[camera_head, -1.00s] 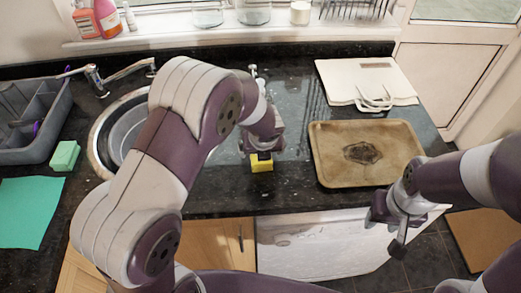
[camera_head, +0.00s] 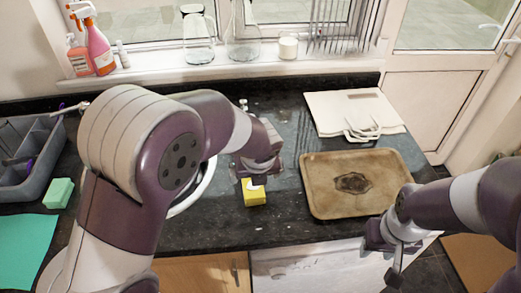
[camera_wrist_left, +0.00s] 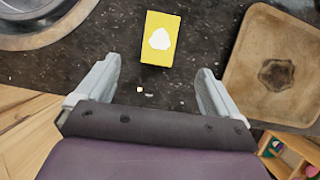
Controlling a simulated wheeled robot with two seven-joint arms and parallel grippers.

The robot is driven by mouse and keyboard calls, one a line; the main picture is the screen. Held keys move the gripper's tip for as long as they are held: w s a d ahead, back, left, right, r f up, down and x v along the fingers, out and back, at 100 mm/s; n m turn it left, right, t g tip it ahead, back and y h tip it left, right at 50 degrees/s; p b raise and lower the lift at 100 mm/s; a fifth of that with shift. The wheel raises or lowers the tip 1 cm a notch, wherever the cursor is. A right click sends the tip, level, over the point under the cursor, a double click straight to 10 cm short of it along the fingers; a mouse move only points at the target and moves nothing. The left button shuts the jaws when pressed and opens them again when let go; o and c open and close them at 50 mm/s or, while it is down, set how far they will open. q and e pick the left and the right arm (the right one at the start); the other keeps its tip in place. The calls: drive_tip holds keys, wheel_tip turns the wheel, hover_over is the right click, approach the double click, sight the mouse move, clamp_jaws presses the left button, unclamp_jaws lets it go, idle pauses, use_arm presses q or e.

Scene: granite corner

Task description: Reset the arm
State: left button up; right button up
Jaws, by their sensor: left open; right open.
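My left arm reaches over the counter from the left in the head view. My left gripper (camera_wrist_left: 155,92) is open and empty in the left wrist view, its two fingers spread apart. A yellow block with a white patch (camera_wrist_left: 161,38) lies on the counter just beyond the fingertips, apart from them. The block also shows in the head view (camera_head: 254,194), below the left wrist. My right gripper (camera_head: 392,252) is at the right, in front of the counter's edge, and holds nothing that I can see.
A green sponge (camera_head: 58,193), a teal sheet (camera_head: 22,250) and a grey caddy (camera_head: 42,165) are on the left. My left arm partly hides the sink.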

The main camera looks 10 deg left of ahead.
use_arm(q)
drive_tip(key=s+a+n+g, duration=0.1)
drive_tip(key=s+n, duration=0.4)
drive_tip(key=n, duration=0.5)
drive_tip(key=s+a+n+g+h, duration=0.1)
drive_tip(key=s+a+n, duration=0.3)
drive_tip(key=n, duration=0.7)
drive_tip(key=s+a+f+n, duration=0.1)
drive_tip(key=s+a+n, duration=0.2)
drive_tip(key=n, duration=0.8)
drive_tip(key=s, duration=0.2)
drive_tip(key=shift+s+g, duration=0.4)
